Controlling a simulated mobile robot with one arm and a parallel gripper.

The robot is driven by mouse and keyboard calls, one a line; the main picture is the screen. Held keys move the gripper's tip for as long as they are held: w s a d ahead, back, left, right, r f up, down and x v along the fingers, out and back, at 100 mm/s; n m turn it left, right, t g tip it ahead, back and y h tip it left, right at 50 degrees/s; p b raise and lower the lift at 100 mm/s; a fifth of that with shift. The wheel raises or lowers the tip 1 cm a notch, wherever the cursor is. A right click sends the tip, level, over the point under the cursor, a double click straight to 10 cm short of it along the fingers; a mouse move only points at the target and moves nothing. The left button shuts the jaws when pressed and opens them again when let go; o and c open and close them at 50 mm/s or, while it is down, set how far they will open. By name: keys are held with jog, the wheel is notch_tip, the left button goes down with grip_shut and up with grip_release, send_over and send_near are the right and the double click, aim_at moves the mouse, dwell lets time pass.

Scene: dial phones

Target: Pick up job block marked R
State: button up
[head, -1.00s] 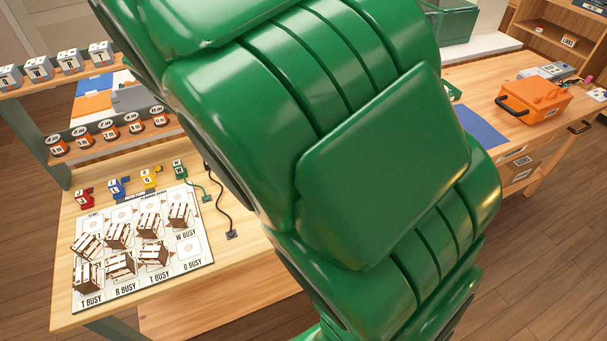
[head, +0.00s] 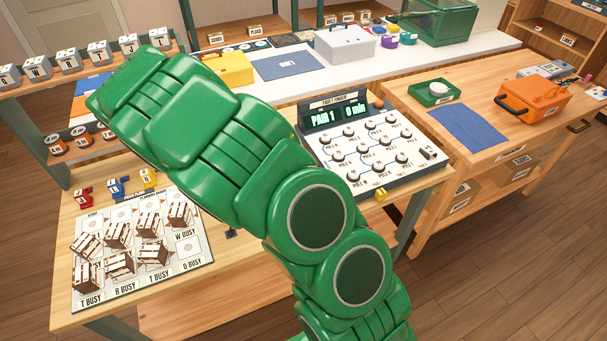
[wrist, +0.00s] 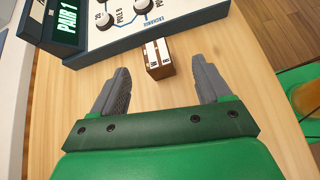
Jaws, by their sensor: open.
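My gripper (wrist: 158,92) is open and empty in the wrist view, with its two grey fingers spread above the wooden bench. A small brown block (wrist: 160,65) with white label faces stands on the bench ahead of the fingers, roughly centred and apart from them. Its mark is too small to read. In the head view my gripper is hidden behind my green arm. Several brown-and-white blocks (head: 120,235) sit on the planning sheet (head: 196,250) at the left; I cannot read an R on any of them.
The dial console (head: 370,150) showing "PAIR 1" stands on the bench; in the wrist view its edge (wrist: 125,42) is close beside the brown block. Coloured pieces (head: 117,187) stand behind the sheet. An orange toolbox (head: 535,97) is on the right bench.

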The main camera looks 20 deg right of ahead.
jog(key=f, duration=0.1)
jog(key=w+f+n, duration=0.1)
jog(key=f, duration=0.1)
jog(key=shift+w+d+n+h, duration=0.2)
jog(key=shift+w+n+h, duration=0.05)
jog(key=shift+n+h, duration=0.15)
jog(key=shift+d+f, duration=0.15)
jog(key=shift+x, duration=1.3)
jog(key=x, duration=0.4)
jog(key=shift+s+d, duration=0.25)
jog(key=shift+s, duration=0.1)
jog(key=shift+d, duration=0.25)
jog(key=shift+c, duration=0.2)
jog(key=c, duration=1)
jog(key=shift+c, duration=0.2)
